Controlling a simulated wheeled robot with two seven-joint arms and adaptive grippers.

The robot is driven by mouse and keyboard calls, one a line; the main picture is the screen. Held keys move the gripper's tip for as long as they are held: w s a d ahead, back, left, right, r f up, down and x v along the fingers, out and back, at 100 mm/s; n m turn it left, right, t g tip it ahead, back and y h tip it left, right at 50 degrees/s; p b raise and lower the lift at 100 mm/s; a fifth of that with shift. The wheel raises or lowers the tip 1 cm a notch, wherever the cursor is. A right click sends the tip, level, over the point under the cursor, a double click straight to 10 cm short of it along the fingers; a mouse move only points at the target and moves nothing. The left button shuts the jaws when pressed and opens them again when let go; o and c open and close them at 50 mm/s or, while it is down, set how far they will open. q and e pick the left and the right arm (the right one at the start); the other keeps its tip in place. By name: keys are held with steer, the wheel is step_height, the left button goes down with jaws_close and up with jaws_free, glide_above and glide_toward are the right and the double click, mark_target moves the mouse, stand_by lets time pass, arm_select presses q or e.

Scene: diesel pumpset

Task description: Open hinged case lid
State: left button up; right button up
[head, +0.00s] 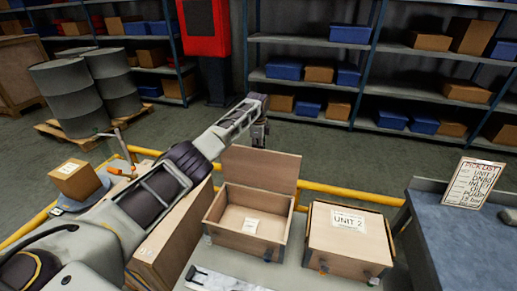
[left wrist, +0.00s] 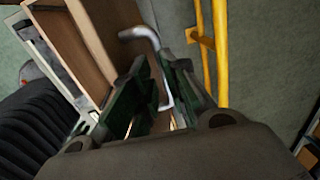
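A wooden case (head: 245,238) stands open in the middle of the head view, with a white label inside. Its hinged lid (head: 262,167) stands raised at the back edge. My left gripper (head: 261,132) is just behind the lid's top edge. In the left wrist view its two dark green fingers (left wrist: 155,65) are apart. A bent grey metal handle (left wrist: 142,34) runs between them; firm contact cannot be made out. Wooden panels (left wrist: 75,50) show beside the fingers. A closed case marked UNIT 2 (head: 347,245) stands to the right. My right gripper is not in view.
A yellow rail (head: 340,192) runs behind the cases and also shows in the left wrist view (left wrist: 219,50). A blue-grey table (head: 460,240) with a pick list (head: 474,183) is at right. A small carton (head: 78,180) and grey drums (head: 70,98) are at left.

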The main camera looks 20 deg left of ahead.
arm_select(q)
steer(key=shift+o, duration=0.7)
steer(key=shift+s+d+f, duration=0.15)
steer(key=shift+s+f, duration=0.1)
steer(key=shift+f, duration=0.35)
steer(key=shift+s+d+f, duration=0.1)
steer(key=shift+s+f, duration=0.1)
steer(key=shift+f, duration=0.35)
steer(key=shift+w+f, duration=0.1)
steer(key=shift+w, duration=0.05)
steer(key=shift+w+f, duration=0.1)
steer(key=shift+w, duration=0.35)
steer(key=shift+a, duration=0.1)
steer(key=shift+s+r, duration=0.25)
steer(key=shift+r, duration=0.2)
steer(key=shift+w+a+r, duration=0.15)
steer(key=shift+r, duration=0.55)
step_height(320, 180, up, 10)
steer(key=shift+s+d, duration=0.2)
steer(key=shift+s, duration=0.1)
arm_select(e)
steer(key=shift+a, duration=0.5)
arm_select(q)
steer(key=shift+f, duration=0.1)
